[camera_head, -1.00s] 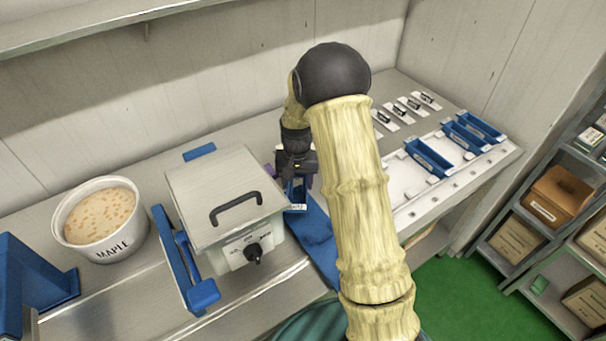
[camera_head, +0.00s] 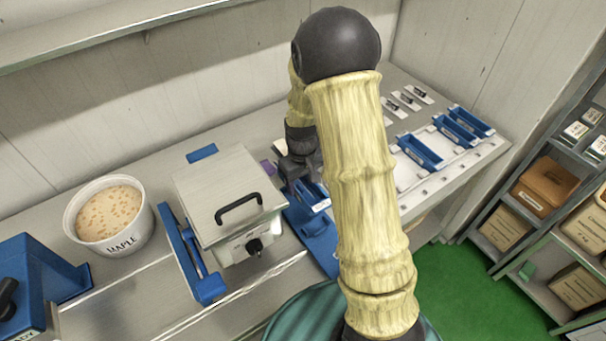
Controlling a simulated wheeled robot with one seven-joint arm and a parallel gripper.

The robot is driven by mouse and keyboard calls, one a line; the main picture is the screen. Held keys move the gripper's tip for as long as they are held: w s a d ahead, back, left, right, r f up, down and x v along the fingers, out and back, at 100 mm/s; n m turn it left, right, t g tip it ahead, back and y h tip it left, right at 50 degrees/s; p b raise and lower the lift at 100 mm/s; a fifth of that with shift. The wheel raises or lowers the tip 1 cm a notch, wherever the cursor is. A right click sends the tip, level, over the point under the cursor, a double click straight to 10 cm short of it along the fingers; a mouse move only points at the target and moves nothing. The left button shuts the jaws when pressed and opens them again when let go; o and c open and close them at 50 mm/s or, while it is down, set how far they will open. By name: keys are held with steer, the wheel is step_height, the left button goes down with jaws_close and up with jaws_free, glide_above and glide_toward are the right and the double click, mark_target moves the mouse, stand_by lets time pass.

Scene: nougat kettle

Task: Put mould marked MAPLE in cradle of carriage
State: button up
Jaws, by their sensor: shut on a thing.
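My gripper (camera_head: 302,178) is just right of the metal box with the black handle (camera_head: 228,190), partly hidden by my arm. It is shut on a blue mould (camera_head: 308,192) with a small white label (camera_head: 321,205); the label's word is too small to read. The mould is over or on a flat blue part (camera_head: 316,232), perhaps the carriage; whether it touches or is seated in a cradle cannot be told. Other blue moulds (camera_head: 420,152) (camera_head: 472,122) are on the white rack (camera_head: 445,160) at the right; their labels are unreadable.
A white tub marked MAPLE (camera_head: 112,246) stands left of the box. Blue fittings (camera_head: 197,262) flank the box, and a blue stand (camera_head: 45,275) is at far left. Small pieces with dark handles (camera_head: 406,101) lie behind the rack. Shelves with boxes (camera_head: 548,190) stand at right.

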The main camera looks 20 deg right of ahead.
steer(key=shift+d+f, duration=0.1)
steer(key=shift+f, duration=0.05)
step_height(320, 180, down, 5)
steer(key=b, duration=0.4)
steer(key=shift+f, duration=0.1)
steer(key=shift+f+b, duration=1.3)
steer(key=shift+f, duration=0.4)
steer(key=shift+f, duration=0.35)
stand_by(0.5)
steer(key=shift+s, duration=0.2)
steer(key=shift+w+f, duration=0.15)
steer(key=shift+f, duration=0.05)
stand_by(0.5)
